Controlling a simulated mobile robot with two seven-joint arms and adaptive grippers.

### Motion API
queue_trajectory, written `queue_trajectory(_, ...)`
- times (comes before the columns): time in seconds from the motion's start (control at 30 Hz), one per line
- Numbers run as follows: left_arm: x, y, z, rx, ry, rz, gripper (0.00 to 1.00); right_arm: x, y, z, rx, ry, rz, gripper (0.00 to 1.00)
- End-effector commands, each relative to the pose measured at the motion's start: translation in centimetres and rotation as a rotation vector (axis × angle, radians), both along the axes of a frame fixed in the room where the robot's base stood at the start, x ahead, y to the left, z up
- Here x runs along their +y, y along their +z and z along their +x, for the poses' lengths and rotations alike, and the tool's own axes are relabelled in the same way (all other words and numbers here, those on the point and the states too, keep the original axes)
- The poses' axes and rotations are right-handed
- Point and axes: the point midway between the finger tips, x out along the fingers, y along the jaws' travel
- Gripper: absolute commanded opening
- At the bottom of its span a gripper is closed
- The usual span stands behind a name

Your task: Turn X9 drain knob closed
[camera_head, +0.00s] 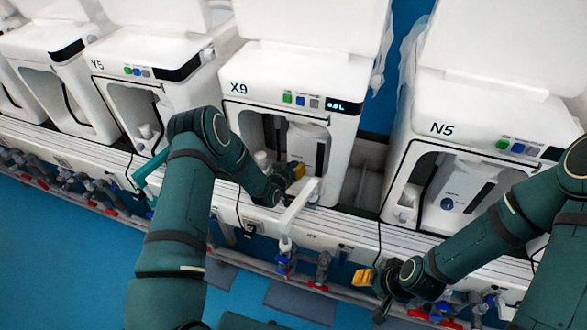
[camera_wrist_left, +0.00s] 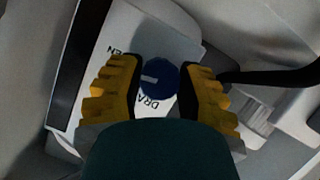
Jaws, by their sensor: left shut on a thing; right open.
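The X9 unit (camera_head: 276,62) stands near the middle of the head view, with its front recess open. My left gripper (camera_head: 298,171) reaches into that recess and hides the X9 drain knob there. In the left wrist view the blue drain knob (camera_wrist_left: 158,79) sits between the yellow fingers of my left gripper (camera_wrist_left: 160,84), which is shut on it. The knob's white mark points left. Parts of the lettering "DRA" and "EN" show on the white panel (camera_wrist_left: 128,38) around it. My right gripper (camera_head: 372,284) is open and empty, low in front of the bench.
A white arm-like part (camera_head: 298,203) sticks out below the X9 recess, close to my left gripper. The Y5 unit (camera_head: 135,58) stands to the left and the N5 unit (camera_head: 470,118) to the right. Pipes and valves (camera_head: 320,268) run along the bench front. A black cable (camera_wrist_left: 270,76) passes beside the fingers.

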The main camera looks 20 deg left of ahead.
Motion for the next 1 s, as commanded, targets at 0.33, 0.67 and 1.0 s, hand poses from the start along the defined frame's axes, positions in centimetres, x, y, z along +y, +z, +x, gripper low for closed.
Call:
queue_trajectory(0.33, 0.2, -0.15, -0.05, 0.012, 0.003, -0.324, 0.01, 0.0, -0.01, 0.0, 0.0, 0.0, 0.0, 0.47)
queue_trajectory(0.67, 0.06, -0.16, -0.04, 0.022, 0.002, -0.638, 0.01, -0.01, -0.01, 0.0, 0.0, 0.0, 0.0, 0.47)
queue_trajectory(1.0, -0.02, -0.17, -0.05, 0.034, 0.0, -0.959, 0.01, 0.0, -0.01, 0.0, 0.0, 0.0, 0.0, 0.47)
